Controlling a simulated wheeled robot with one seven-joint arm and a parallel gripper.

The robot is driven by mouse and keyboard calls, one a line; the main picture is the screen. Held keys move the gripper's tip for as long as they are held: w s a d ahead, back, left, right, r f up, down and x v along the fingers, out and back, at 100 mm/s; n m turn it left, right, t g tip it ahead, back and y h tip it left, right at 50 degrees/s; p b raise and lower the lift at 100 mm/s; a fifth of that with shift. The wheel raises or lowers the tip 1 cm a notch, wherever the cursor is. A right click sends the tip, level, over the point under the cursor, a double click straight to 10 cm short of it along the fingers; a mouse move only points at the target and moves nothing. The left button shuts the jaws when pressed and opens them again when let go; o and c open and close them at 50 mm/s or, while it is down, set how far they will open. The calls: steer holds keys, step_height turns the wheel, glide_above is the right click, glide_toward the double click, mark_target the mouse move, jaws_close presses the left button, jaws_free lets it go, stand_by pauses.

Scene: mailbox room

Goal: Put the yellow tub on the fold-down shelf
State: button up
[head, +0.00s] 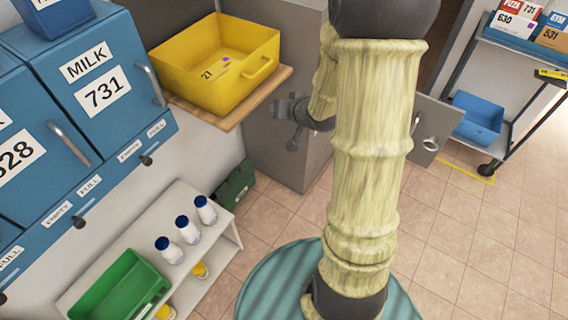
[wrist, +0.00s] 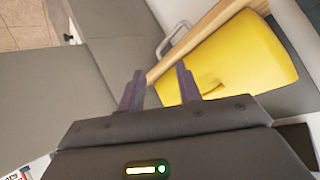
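The yellow tub (head: 214,64) sits upright on the wooden fold-down shelf (head: 243,113), with its handle facing the lower right. A small label shows inside the tub. In the wrist view the tub (wrist: 245,62) fills the upper right, with the shelf's wooden edge (wrist: 208,29) along it. My gripper (head: 281,109) is just right of the shelf, apart from the tub. In the wrist view its two fingers (wrist: 160,90) stand apart with nothing between them. Part of my gripper and wrist is hidden behind my arm in the head view.
Blue milk lockers (head: 105,85) stand left of the shelf. A low white rack (head: 226,222) below holds bottles and a green bin (head: 118,288). A grey cabinet (head: 270,155) is behind my gripper.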

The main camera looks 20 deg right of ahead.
steer(key=s+a+n+g, duration=0.1)
steer(key=s+a+g, duration=0.1)
steer(key=s, duration=0.4)
steer(key=s+a+n+g+h, duration=0.1)
steer(key=s+a+g, duration=0.1)
steer(key=s, duration=0.4)
steer(key=s+a+n+g, duration=0.1)
steer(key=s+a+g, duration=0.1)
steer(key=s, duration=0.4)
steer(key=shift+a+r+g, duration=0.2)
steer(key=shift+a+g, duration=0.1)
steer(key=shift+g, duration=0.6)
